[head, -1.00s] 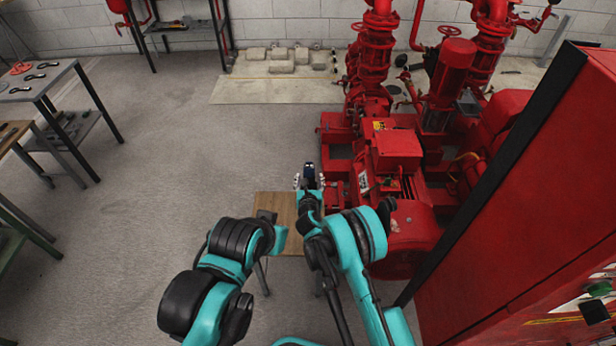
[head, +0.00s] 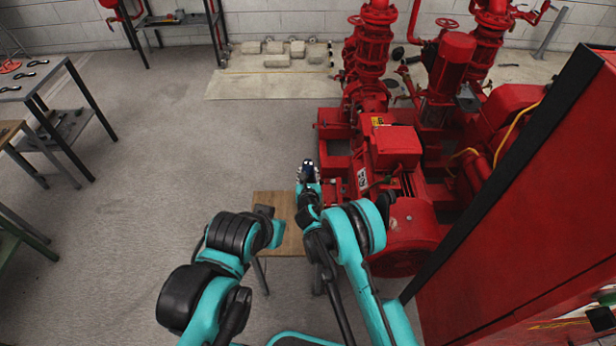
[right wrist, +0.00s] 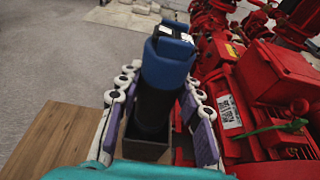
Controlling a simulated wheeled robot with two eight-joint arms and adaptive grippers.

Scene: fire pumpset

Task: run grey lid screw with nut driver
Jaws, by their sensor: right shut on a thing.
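My right gripper (head: 308,172) is shut on the nut driver, just left of the red pumpset. In the right wrist view the driver (right wrist: 168,62) has a blue and black body and stands up between the white, purple-padded fingers (right wrist: 158,112). Its working tip cannot be made out. My left arm is bent over the small wooden table, and its fingers are hidden. I cannot pick out the grey lid or its screw in either view.
The red pumpset (head: 395,150) fills the area right of my right gripper. A red cabinet (head: 520,220) stands close on the right. The wooden table top (head: 290,242) lies below my arms. Workbenches (head: 40,100) stand at the far left, with open floor between.

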